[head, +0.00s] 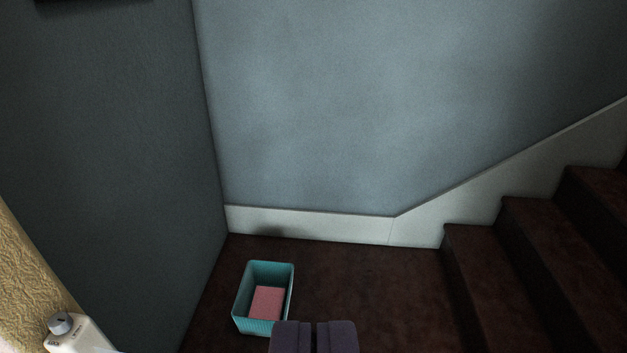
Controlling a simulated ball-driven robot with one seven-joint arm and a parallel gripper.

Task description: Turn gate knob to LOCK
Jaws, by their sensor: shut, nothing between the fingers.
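The gate knob (60,324) is a small round grey knob with a dark mark on its face. It sits on a cream housing (80,340) at the bottom left, cut off by the picture's edge. Small lettering on the housing is too small to read. My gripper (314,326) shows at the bottom middle as two dark purple fingers, shut and empty. It is well to the right of the knob and apart from it.
A teal bin (242,300) with a pink block (266,302) inside stands on the dark red floor (370,280). Carpeted stairs (500,265) rise at the right. A textured yellow surface (25,270) borders the left. Blue-grey walls (350,110) meet in a corner.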

